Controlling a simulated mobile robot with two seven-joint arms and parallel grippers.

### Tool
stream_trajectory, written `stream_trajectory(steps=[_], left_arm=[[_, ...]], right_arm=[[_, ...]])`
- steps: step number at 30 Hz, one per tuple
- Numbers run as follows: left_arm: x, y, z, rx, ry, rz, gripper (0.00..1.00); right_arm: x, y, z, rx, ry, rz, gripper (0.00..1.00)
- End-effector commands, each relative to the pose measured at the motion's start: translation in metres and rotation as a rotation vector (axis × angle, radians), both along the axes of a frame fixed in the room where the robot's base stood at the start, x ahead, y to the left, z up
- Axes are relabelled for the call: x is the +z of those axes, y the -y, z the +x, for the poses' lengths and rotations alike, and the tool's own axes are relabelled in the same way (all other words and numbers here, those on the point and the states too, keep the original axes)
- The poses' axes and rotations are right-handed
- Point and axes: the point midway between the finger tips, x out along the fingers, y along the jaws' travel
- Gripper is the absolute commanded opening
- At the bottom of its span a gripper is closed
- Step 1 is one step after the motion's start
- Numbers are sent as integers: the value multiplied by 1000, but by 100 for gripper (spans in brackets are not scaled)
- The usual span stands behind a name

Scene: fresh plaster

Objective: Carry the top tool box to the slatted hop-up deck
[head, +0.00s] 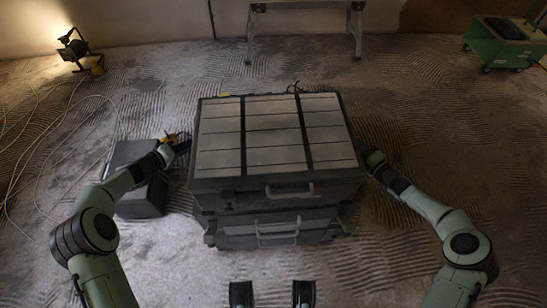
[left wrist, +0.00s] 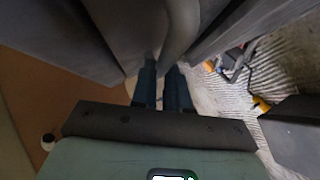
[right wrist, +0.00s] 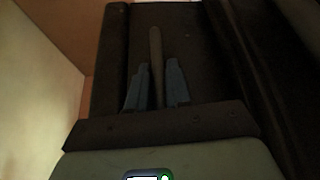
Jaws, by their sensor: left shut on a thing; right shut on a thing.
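The top tool box (head: 275,135), dark with a lid of pale grey panels and a front handle, is over a stack of similar lower boxes (head: 272,228); I cannot tell if there is a gap between them. My left gripper (head: 184,147) is at its left side, shut on a grey side handle (left wrist: 182,25) in the left wrist view. My right gripper (head: 374,160) is at its right side, shut on a bar-like handle (right wrist: 156,50) in the right wrist view. The hop-up (head: 303,5) stands at the back; its deck is mostly cut off at the top edge.
A dark box (head: 140,205) stands on the floor left of the stack, beneath my left arm. A work lamp (head: 73,45) with loose cables is at the far left. A green wheeled cart (head: 490,48) is at the far right. Ridged floor lies clear between stack and hop-up.

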Motion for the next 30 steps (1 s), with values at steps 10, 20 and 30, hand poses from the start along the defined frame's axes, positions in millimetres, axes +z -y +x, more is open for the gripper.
stream_trajectory(steps=[10, 20, 30], left_arm=[[8, 0, 1, 1, 8, -2, 0], [36, 0, -1, 0, 17, -2, 0], [70, 0, -2, 1, 27, -2, 0]], right_arm=[[7, 0, 1, 0, 9, 2, 0], [36, 0, -1, 0, 17, 2, 0], [70, 0, -3, -1, 27, 2, 0]])
